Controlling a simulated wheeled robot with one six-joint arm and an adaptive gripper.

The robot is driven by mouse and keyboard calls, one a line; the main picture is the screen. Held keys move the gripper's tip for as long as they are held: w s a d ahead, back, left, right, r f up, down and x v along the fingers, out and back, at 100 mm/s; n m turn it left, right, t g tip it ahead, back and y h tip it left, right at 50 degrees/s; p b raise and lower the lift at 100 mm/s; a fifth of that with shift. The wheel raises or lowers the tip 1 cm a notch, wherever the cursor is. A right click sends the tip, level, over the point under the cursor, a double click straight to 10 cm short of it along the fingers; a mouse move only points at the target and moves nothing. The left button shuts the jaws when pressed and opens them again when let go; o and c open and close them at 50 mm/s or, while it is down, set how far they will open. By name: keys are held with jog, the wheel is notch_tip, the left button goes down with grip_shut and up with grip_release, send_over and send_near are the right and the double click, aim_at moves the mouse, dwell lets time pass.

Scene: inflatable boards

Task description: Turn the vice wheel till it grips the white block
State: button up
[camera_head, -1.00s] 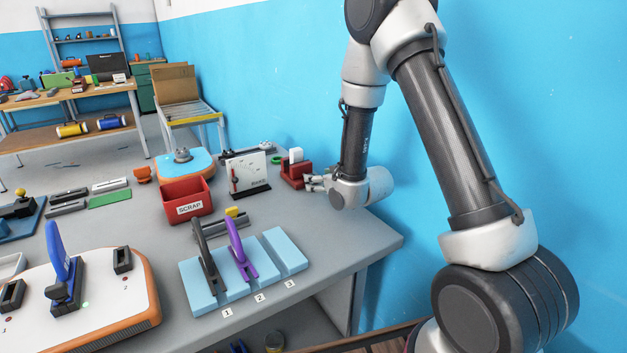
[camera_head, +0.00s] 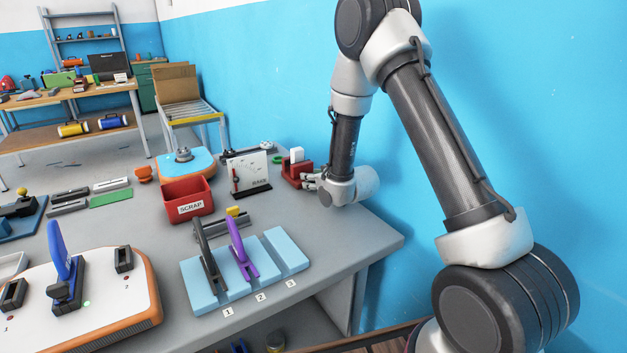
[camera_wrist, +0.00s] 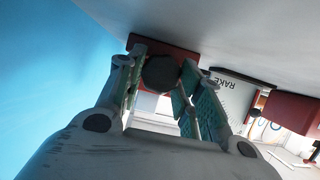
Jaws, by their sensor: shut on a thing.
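The red vice (camera_head: 292,174) stands near the back right of the grey bench, by the blue wall. The white block (camera_head: 296,155) sits upright at its top; whether the jaws touch it cannot be told. My gripper (camera_head: 309,181) is at the right side of the vice. In the wrist view the red vice body (camera_wrist: 165,52) lies beyond my fingers. My gripper (camera_wrist: 162,90) is shut on the dark round vice wheel (camera_wrist: 161,73), which sits between the two green-padded fingers. A white surface shows below the wheel there, partly hidden by the fingers.
A white panel (camera_head: 246,172) marked RAKE stands left of the vice, with a green ring (camera_head: 277,160) behind. A red SCRAP bin (camera_head: 186,199) and light blue slotted blocks (camera_head: 286,252) are nearer. Bare bench lies in front of the vice.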

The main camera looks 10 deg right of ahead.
jog(key=shift+d+m+y, duration=0.15)
jog(key=shift+m+y, duration=0.45)
jog(key=shift+m, duration=0.2)
jog(key=shift+m+g+y, duration=0.3)
jog(key=shift+m+y, duration=0.1)
jog(key=shift+m, duration=0.4)
jog(key=o, duration=1)
